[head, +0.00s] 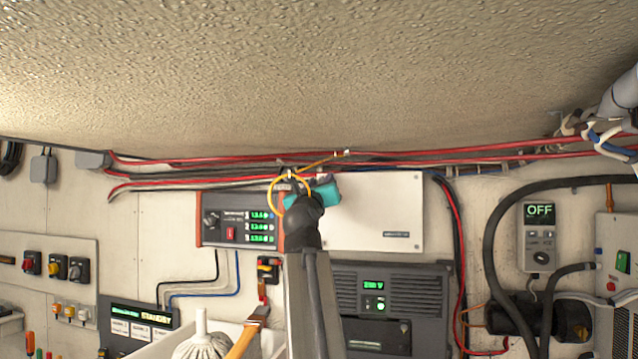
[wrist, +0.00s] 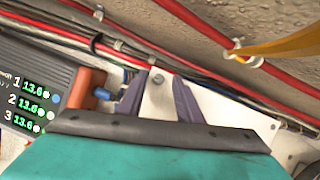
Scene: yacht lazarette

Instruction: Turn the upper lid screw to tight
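The white lid (head: 385,215) is a flat panel on the back wall in the head view, partly behind my arm. It also shows in the wrist view (wrist: 212,103) behind the fingers. A small grey round screw head (wrist: 157,80) sits near its upper edge. My gripper (wrist: 160,88) is open, with its two dark purple fingers apart. The screw shows in the gap between the fingertips; I cannot tell whether they touch it. In the head view the teal gripper body (head: 325,192) is over the lid's upper left, and the fingertips are hidden.
Red and black cables (head: 430,149) run above. A yellow cable loop (head: 272,196) hangs by my wrist. A black vented unit (head: 425,295) is below.

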